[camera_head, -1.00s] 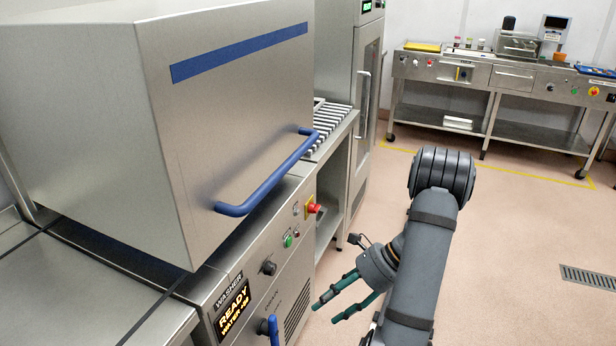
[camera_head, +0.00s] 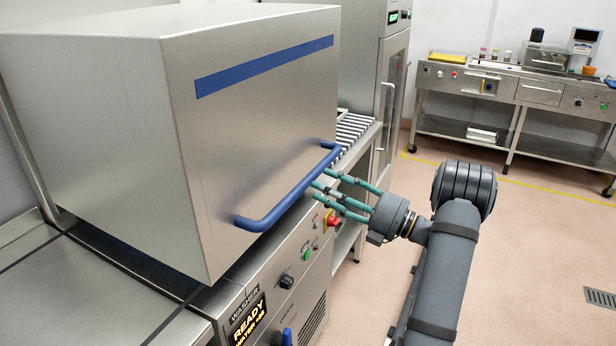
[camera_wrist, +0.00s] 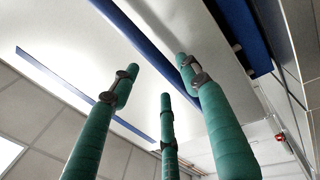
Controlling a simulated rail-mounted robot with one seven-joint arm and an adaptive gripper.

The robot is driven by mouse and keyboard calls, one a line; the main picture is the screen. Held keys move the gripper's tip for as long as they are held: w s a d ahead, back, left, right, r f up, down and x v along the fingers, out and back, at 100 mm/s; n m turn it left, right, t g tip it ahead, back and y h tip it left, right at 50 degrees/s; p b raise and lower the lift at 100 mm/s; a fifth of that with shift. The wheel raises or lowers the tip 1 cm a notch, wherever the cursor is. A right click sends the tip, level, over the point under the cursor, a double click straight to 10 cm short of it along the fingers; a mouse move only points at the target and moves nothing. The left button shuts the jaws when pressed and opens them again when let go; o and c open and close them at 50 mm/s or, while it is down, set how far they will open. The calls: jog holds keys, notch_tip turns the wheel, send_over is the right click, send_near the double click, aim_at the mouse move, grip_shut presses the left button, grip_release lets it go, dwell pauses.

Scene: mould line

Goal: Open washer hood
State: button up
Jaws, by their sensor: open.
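The washer hood (camera_head: 250,130) is a large steel box with a blue stripe, resting low on the washer bench in the head view. Its blue bar handle (camera_head: 285,197) runs along the lower front. My gripper (camera_head: 322,186) is open, its green fingers pointing at the right part of the handle, close to it. I cannot tell in the head view whether they touch it. In the wrist view, the green fingers (camera_wrist: 160,85) are spread below the hood front (camera_wrist: 85,35), and the blue handle (camera_wrist: 150,50) passes behind and between the fingertips. Nothing is held.
The washer control panel (camera_head: 285,275) with a red emergency button (camera_head: 332,220) lies just below my gripper. A roller conveyor (camera_head: 355,130) and a tall cabinet (camera_head: 392,90) stand beyond the hood. A steel workbench (camera_head: 500,95) stands at the back right; the floor between is free.

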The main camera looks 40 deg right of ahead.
aim_at(308, 177)
jog(key=shift+p+x, duration=0.45)
jog(key=shift+x, duration=2.25)
jog(key=c, duration=0.3)
jog(key=c, duration=0.8)
grip_shut()
